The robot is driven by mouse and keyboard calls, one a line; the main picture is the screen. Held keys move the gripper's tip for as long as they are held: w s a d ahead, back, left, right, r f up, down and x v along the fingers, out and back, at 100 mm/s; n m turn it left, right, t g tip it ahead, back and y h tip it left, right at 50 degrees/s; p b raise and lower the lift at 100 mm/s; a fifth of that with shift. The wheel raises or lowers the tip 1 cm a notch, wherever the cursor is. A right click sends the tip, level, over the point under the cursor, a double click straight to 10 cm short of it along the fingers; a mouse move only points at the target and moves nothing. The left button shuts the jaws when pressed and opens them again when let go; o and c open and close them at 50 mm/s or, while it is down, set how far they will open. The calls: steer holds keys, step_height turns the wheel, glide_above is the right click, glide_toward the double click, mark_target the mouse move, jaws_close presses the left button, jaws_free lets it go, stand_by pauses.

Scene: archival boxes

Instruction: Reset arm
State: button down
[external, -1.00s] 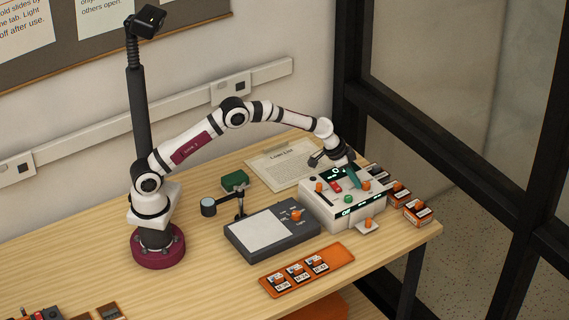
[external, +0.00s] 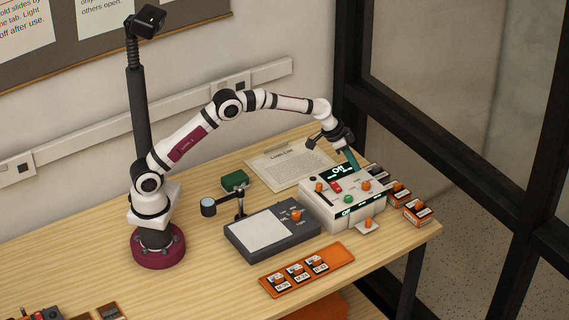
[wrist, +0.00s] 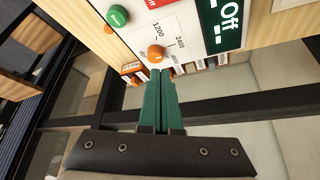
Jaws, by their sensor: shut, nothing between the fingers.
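My gripper (external: 351,160) is above the back right of the white control box (external: 325,208), fingers pointing down. Its green fingers (wrist: 159,100) are together and hold nothing in the wrist view. An orange knob (wrist: 156,53) with a numbered scale lies just beyond the fingertips in the wrist view. A green button (wrist: 118,16) and part of a red switch are also on the panel. I cannot tell whether the fingertips touch the panel.
A dark light panel (external: 262,240) and an orange tray (external: 306,271) with several slides stand left and in front of the box. Small orange boxes (external: 417,212) sit at its right, near the table edge. A paper sheet (external: 285,163) and green block (external: 235,180) lie behind.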

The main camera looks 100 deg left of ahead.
steer(key=s+d+r+m+g, duration=0.1)
steer(key=s+d+r+m, duration=0.15)
steer(key=s+d, duration=0.35)
steer(key=s+d+r+m+g+h, duration=0.1)
steer(key=s+d+r, duration=0.35)
steer(key=d, duration=0.35)
steer(key=s+d+r+m+g, duration=0.1)
steer(key=s+d+r, duration=0.2)
steer(key=s+d, duration=0.3)
steer(key=s+d+f+m+g, duration=0.1)
steer(key=s+d, duration=0.1)
steer(key=s, duration=0.6)
steer(key=s+d+f+m+g, duration=0.1)
steer(key=s+d, duration=0.2)
steer(key=s, duration=0.5)
steer(key=s+d+f+m+y, duration=0.1)
steer(key=s+d+m, duration=0.1)
steer(key=s, duration=0.6)
steer(key=shift+s+d+f+g, duration=0.2)
steer(key=shift+d+f+g, duration=0.15)
steer(key=shift+g, duration=0.05)
steer(key=c, duration=1.6)
jaws_free()
